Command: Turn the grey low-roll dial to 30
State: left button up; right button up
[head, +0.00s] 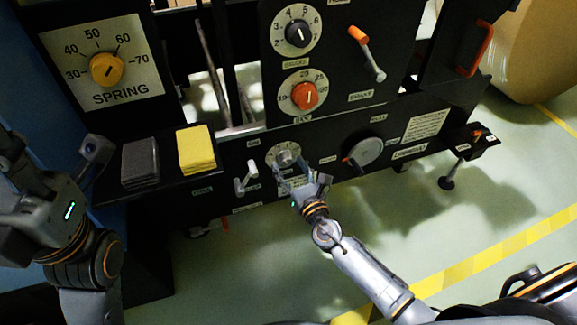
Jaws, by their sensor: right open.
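The grey dial (284,158) sits low on the black panel, on a round pale scale plate. Its scale numbers are too small to read, and my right gripper partly hides its lower side. My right gripper (288,178) is open, with its fingers reaching up at the dial; I cannot tell whether they touch it. My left gripper (88,160) is at the left edge of the view, away from the dial, and its fingers do not show clearly.
An orange dial (304,96) and a black dial (298,33) sit above. A white lever (247,177) is left of the grey dial, and a round grey crank plate (366,152) is right. A shelf holds a grey pad (140,162) and a yellow pad (196,150).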

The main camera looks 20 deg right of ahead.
jog(key=shift+w, duration=0.5)
jog(key=c, duration=1.1)
jog(key=shift+c, duration=0.2)
